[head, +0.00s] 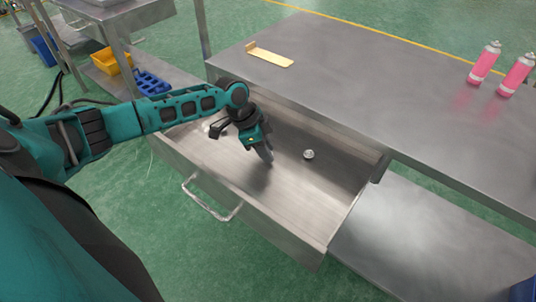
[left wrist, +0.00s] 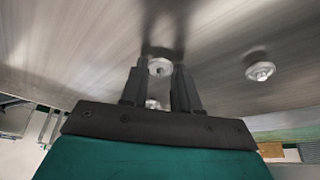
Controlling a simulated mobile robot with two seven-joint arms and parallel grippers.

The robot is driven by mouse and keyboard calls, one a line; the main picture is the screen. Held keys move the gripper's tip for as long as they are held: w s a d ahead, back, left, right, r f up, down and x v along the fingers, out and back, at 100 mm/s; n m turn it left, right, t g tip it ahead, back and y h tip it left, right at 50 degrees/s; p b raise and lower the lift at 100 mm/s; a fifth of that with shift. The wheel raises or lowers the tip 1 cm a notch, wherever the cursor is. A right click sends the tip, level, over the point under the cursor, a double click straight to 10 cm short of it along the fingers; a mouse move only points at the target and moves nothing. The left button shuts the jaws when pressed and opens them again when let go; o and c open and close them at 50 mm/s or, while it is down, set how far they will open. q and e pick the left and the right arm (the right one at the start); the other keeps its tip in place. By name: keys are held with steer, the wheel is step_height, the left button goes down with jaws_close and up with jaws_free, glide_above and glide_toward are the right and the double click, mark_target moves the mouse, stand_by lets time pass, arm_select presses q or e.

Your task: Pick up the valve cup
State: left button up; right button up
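One small silver valve cup (head: 309,154) lies on the drawer floor in the head view, to the right of my left gripper (head: 268,158). The left wrist view shows a valve cup (left wrist: 158,67) between the tips of my left gripper (left wrist: 160,72). The fingers stand a cup's width apart and appear to touch it on both sides. A second cup (left wrist: 260,71) lies apart to the right. Another small pale piece (left wrist: 152,104) shows between the fingers, partly hidden; I cannot tell what it is. My left gripper points down into the drawer. My right gripper is not in view.
The open metal drawer (head: 225,218) has walls around the gripper and a handle in front. The steel table (head: 340,75) above it holds a yellow plate (head: 270,58) and two pink cans (head: 485,63) (head: 516,75). A yellow bin (head: 110,61) and blue rack (head: 152,83) stand at left.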

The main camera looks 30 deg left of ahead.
arm_select(q)
jaws_close()
steer(key=shift+r, duration=0.15)
